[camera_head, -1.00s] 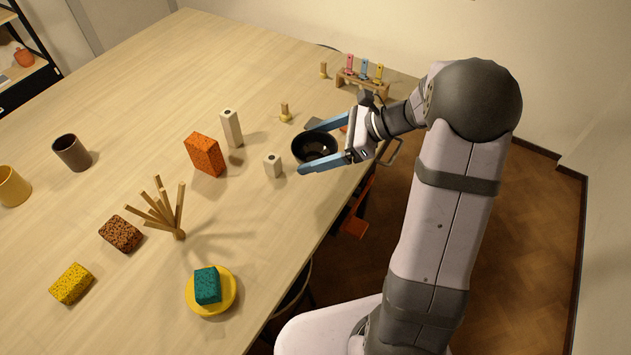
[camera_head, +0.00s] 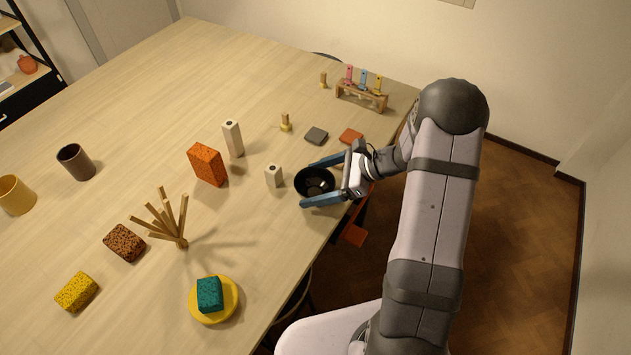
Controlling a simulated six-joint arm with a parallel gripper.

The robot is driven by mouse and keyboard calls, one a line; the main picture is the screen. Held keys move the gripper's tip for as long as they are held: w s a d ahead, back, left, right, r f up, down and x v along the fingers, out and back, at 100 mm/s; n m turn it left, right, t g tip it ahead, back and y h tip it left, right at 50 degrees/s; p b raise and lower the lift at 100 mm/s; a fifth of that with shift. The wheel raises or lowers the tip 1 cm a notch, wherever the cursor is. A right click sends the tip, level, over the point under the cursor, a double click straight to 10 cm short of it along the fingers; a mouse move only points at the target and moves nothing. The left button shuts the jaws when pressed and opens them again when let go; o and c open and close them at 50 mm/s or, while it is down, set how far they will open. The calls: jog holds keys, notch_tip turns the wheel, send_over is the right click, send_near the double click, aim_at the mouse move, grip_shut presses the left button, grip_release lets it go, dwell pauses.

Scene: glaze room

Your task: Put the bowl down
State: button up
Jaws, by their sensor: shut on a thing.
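The bowl (camera_head: 317,187) is black and round and sits near the table's right edge, roughly upright. My gripper (camera_head: 309,185) is shut on it, with one blue finger along its far side and the other along its near side. The bowl is low over the table. I cannot tell whether its base touches the wood, because its underside is hidden.
A short pale block (camera_head: 273,176) stands close left of the bowl. A grey tile (camera_head: 316,136) and an orange tile (camera_head: 351,136) lie behind it. A peg stand (camera_head: 168,220) and a yellow plate (camera_head: 233,303) with a teal sponge (camera_head: 209,294) are nearer. Table (camera_head: 255,240) is clear between.

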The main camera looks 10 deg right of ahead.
jog(key=shift+f, duration=0.2)
jog(key=shift+f, duration=0.1)
jog(key=o, duration=1.1)
jog(key=b+v, duration=0.4)
jog(key=v, duration=0.8)
jog(key=s+a+f+n+g+h, duration=0.2)
jog(key=s+a+n+h, duration=0.2)
jog(key=s+n, duration=0.5)
jog(key=s+a+f+n+g+h, duration=0.2)
jog(key=s+a+n+h, duration=0.2)
jog(key=s+n, duration=0.5)
jog(key=n+h, duration=0.2)
jog(key=n, duration=0.2)
jog(key=shift+f+n, duration=0.25)
jog(key=shift+n, duration=0.05)
